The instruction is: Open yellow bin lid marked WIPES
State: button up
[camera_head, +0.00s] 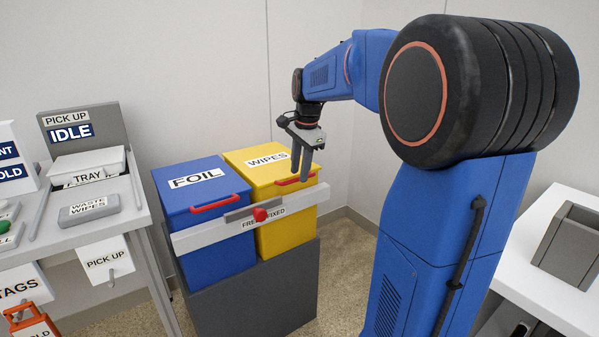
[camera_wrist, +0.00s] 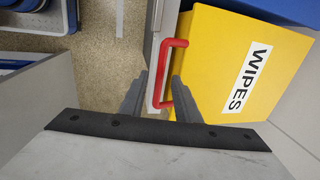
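The yellow bin's lid marked WIPES (camera_head: 256,176) is closed, with a red handle (camera_head: 293,181) along its front edge. In the wrist view the yellow lid (camera_wrist: 222,50) fills the right side, and its red handle (camera_wrist: 168,43) stands at the lid's edge. My gripper (camera_head: 298,174) points down over the handle. In the wrist view its two fingers (camera_wrist: 159,78) are apart, with the lower end of the handle showing between them. I cannot tell whether either finger touches the handle.
A blue bin marked FOIL (camera_head: 196,180) stands left of the yellow one. A pale bar (camera_head: 205,235) with a red knob (camera_head: 261,215) and FREE and FIXED marks crosses both bin fronts. A table with a tray (camera_head: 88,165) is at left; a white table (camera_head: 560,260) is at right.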

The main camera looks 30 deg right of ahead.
jog(key=shift+w+f, duration=0.1)
jog(key=shift+f, duration=0.35)
grip_shut()
jog(key=shift+r, duration=0.1)
